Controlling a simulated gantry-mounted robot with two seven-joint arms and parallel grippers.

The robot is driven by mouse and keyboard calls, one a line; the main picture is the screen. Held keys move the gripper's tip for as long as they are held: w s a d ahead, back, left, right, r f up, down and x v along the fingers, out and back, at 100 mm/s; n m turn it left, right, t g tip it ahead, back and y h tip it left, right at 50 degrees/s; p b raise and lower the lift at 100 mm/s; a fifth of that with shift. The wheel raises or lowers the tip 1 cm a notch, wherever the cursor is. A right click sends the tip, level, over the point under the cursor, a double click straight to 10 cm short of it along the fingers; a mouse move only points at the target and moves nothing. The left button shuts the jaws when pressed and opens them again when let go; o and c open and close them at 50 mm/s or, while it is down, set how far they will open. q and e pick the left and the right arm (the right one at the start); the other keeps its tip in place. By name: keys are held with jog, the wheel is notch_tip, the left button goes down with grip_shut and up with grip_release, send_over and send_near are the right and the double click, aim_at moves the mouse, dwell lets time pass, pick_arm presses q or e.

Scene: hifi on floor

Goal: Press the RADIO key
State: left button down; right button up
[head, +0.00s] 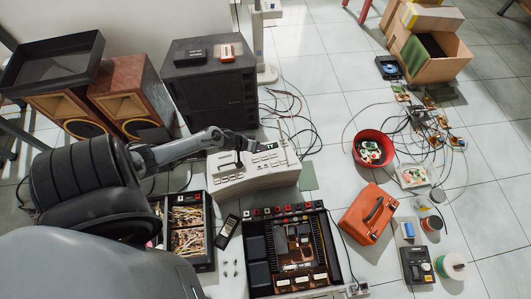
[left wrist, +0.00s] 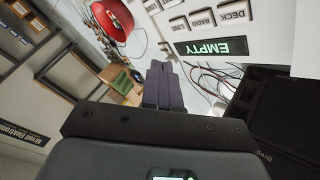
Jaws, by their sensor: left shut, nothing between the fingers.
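The beige hi-fi unit (head: 255,177) stands on the floor in the middle of the head view. In the left wrist view its panel is seen upside down, with the RADIO key (left wrist: 203,18) between the DECK key (left wrist: 235,12) and the LINE key (left wrist: 179,24). The lit display (left wrist: 212,47) beside them reads EMPTY. My left gripper (head: 252,147) is over the unit's far part, near the display. In the left wrist view its dark fingers (left wrist: 164,68) are together and empty, off to the side of the RADIO key. I cannot tell their height above the panel. My right gripper is not in view.
A black cabinet (head: 210,90) stands behind the unit, with loose cables to its right. An opened black device (head: 291,250) and a parts tray (head: 190,225) lie in front. A red bowl (head: 373,149) and an orange case (head: 368,213) are at the right.

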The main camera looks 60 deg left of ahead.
pick_arm(q)
jog(key=shift+w+a+r, duration=0.15)
jog(key=shift+w+r, duration=0.45)
jog(key=shift+r, duration=0.15)
jog(key=shift+f, duration=0.1)
jog(key=b, duration=0.7)
send_over(263, 157)
notch_tip(263, 157, down, 7)
jog(key=shift+r, duration=0.1)
jog(key=shift+f+b, duration=0.65)
jog(key=shift+f, duration=0.25)
jog(key=shift+f, duration=0.2)
dwell(0.8)
jog(key=shift+f, duration=0.25)
